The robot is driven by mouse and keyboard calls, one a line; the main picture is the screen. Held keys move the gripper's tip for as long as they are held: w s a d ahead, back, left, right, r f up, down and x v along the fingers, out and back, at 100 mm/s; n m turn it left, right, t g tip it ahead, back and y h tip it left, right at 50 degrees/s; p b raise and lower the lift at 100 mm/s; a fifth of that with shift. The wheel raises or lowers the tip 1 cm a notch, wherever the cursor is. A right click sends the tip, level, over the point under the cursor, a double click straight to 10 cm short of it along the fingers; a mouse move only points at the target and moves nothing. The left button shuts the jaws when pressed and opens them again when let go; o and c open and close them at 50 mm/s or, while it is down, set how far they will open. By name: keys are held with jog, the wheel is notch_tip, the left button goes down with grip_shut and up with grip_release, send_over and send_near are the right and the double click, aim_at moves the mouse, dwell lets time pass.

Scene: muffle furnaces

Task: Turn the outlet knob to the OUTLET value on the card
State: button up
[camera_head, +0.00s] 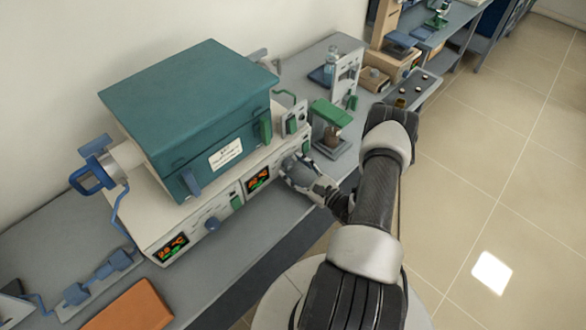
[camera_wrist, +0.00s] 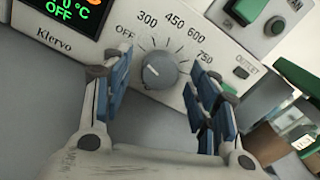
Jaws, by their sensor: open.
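The grey round outlet knob (camera_wrist: 159,70) sits on the pale panel in the wrist view, with OFF, 300, 450, 600 and 750 marked around it. Its white line points to the upper left, roughly toward OFF. An OUTLET label (camera_wrist: 249,67) is to its right. My gripper (camera_wrist: 158,76) is open, one finger on each side of the knob; I cannot tell whether they touch it. In the head view my gripper (camera_head: 302,172) is at the right end of the furnace front and hides the knob. A white card (camera_head: 225,153) is on the teal furnace; its text is unreadable.
A display (camera_wrist: 68,12) reading OFF is left of the knob. A green-topped device (camera_head: 332,120) stands close right of my gripper. An orange item (camera_head: 130,306) lies front left.

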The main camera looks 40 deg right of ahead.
jog(key=shift+w, duration=0.45)
jog(key=c, duration=1.1)
jog(key=shift+o, duration=0.2)
jog(key=shift+m, duration=0.3)
jog(key=m+b, duration=0.1)
jog(key=m, duration=0.4)
jog(key=shift+m, duration=0.3)
jog(key=m, duration=0.5)
jog(key=shift+m, duration=0.4)
